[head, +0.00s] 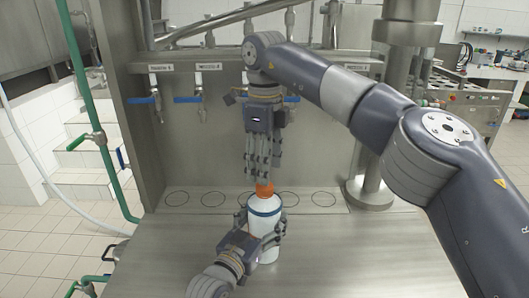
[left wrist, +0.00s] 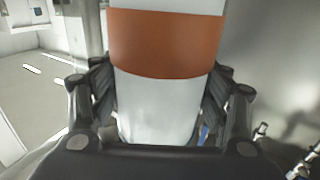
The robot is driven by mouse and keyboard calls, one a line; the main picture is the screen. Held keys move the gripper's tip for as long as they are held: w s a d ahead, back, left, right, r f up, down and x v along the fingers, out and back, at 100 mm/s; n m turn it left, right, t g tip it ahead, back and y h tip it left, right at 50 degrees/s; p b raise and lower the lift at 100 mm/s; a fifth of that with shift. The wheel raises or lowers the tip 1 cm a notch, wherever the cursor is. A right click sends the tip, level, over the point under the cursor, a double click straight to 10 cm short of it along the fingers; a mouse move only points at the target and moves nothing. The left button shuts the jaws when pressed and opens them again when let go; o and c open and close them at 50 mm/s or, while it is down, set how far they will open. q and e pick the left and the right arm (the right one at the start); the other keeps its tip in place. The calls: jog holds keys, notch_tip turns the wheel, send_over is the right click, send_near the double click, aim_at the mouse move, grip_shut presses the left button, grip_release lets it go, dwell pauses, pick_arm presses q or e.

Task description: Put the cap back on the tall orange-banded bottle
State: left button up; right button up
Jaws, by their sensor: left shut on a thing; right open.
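The white bottle (head: 264,224) stands upright on the steel counter. In the head view it has a dark blue band and an orange top (head: 264,190). My left gripper (head: 266,238) is shut around its lower body. In the left wrist view the bottle (left wrist: 157,103) fills the middle between the fingers, and a wide orange band (left wrist: 165,42) shows on it. My right gripper (head: 263,178) is open and points down right above the orange top, its fingertips at or very near it. I cannot tell a separate cap from the orange top.
A row of marked circles (head: 214,199) lies along the back of the counter (head: 180,245). Blue-handled taps (head: 198,98) hang on the panel behind. A steel column (head: 371,180) stands at right. The counter's front left is clear.

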jog(key=shift+f, duration=2.35)
jog(key=c, duration=1.1)
jog(key=shift+c, duration=0.2)
jog(key=o, duration=1.2)
jog(key=shift+o, duration=0.2)
